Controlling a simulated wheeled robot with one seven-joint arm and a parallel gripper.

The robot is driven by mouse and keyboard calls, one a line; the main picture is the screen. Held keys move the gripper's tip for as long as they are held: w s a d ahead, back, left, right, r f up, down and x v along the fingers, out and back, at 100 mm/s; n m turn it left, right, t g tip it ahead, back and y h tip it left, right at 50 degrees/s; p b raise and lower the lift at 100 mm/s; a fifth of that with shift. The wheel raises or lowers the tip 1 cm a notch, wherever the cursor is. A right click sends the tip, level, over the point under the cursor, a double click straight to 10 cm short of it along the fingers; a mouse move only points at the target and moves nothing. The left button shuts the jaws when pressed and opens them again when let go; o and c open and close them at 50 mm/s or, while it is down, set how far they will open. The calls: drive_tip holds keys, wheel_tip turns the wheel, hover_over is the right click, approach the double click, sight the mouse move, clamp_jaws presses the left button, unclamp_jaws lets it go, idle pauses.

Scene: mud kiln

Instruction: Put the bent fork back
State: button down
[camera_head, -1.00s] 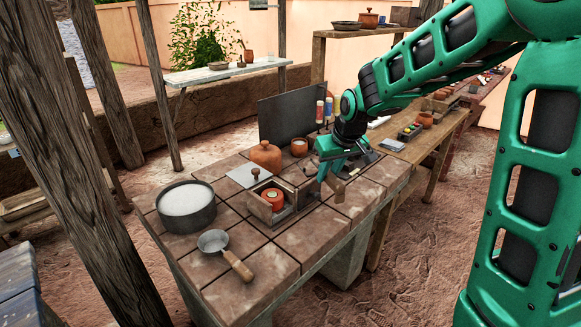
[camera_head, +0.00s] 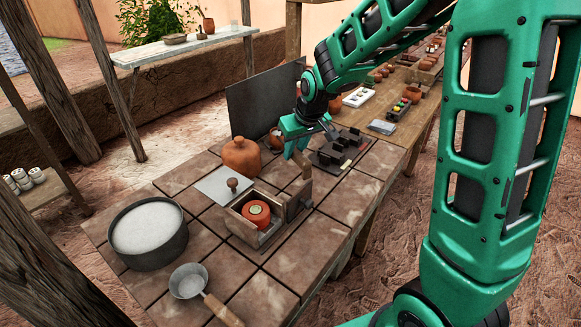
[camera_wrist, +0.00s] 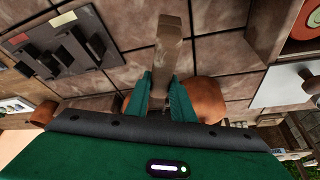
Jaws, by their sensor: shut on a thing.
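My gripper (camera_head: 296,150) hangs low over the tiled table, between the wooden box and a dark rack. It is shut on a brown, wooden-looking piece (camera_wrist: 170,40), which I take to be the bent fork. In the wrist view it sticks out from between the green fingers (camera_wrist: 162,97), above the tiles. Its bend and any tines cannot be made out. The dark grey rack (camera_head: 334,160) with upright blocks lies just right of my gripper. It also shows at the upper left of the wrist view (camera_wrist: 85,68).
The wooden box (camera_head: 238,226) holds a round orange pot (camera_head: 257,213). Beside it are a pale plate with a knob (camera_head: 215,186), an orange jar (camera_head: 241,157), a metal basin (camera_head: 150,255) and a ladle (camera_head: 188,282). A dark upright panel (camera_head: 262,100) stands behind. Front tiles are partly clear.

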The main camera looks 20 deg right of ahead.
wheel_tip(320, 180, down, 6)
drive_tip(key=shift+s, duration=0.1)
idle(0.4)
drive_tip(key=c, duration=1.5)
unclamp_jaws()
drive_tip(key=shift+c, duration=0.2)
drive_tip(key=v, duration=1.2)
drive_tip(key=shift+s, duration=0.15)
